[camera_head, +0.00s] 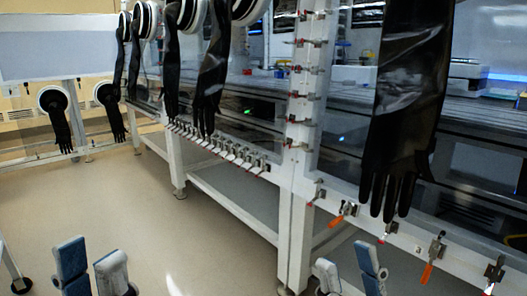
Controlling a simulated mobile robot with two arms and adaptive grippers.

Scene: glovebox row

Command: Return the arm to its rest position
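My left gripper (91,252) shows at the bottom left, its two blue-and-grey fingers pointing up and standing apart. It is open, with nothing between the fingers, above the bare floor. My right gripper (345,256) shows at the bottom, right of centre, near the front of the glovebox frame. Its two fingers are also apart and empty. I cannot tell whether it touches the frame. Most of both arms is out of view below the picture.
The glovebox row's white frame (297,150) runs along the right, with black gloves (405,95) hanging from it. More gloves (58,125) hang at the far left. The beige floor (150,210) is clear at the left centre.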

